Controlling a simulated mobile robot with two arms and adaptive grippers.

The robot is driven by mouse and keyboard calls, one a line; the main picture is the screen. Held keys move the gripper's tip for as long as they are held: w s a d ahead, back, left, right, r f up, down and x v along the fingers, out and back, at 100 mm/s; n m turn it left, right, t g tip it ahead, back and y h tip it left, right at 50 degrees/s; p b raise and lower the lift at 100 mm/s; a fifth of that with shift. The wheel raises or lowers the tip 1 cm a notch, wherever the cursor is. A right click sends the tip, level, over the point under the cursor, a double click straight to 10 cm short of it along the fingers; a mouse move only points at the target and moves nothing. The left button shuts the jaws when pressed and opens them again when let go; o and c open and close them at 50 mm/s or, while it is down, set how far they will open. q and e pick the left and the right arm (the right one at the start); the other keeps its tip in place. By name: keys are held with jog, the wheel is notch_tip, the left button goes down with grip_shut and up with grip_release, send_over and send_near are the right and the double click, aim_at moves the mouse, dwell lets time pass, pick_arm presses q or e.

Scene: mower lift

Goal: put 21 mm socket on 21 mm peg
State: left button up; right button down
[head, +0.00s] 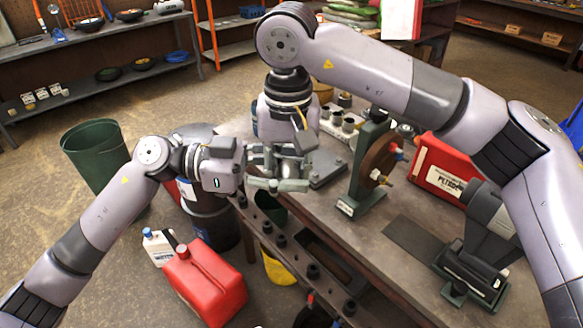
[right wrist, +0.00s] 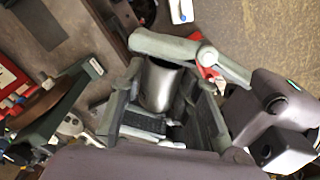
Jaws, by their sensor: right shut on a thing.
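A silver, hollow socket (right wrist: 163,84) sits between the fingers of my right gripper (right wrist: 172,92) in the right wrist view; no size mark can be read. In the head view, my right gripper (head: 277,170) points down over the table's front left corner, and the socket is hidden there. My left gripper (head: 228,168) is close beside it on the left; its fingers cannot be told apart from the right ones. Several dark pegs (head: 313,271) stand in a row along the front rail. Which one is the 21 mm peg cannot be read.
More silver sockets (head: 348,127) stand on the workbench (head: 330,203) behind the grippers. A green stand with a brown wheel (head: 371,160), a red petrol box (head: 437,168) and a dark vise (head: 474,262) are to the right. A red can (head: 205,285) stands on the floor.

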pick_arm(q)
jog(key=shift+s, duration=0.1)
jog(key=c, duration=0.8)
pick_arm(e)
jog(key=shift+w, duration=0.1)
jog(key=c, duration=1.6)
grip_release()
jog(key=o, duration=0.5)
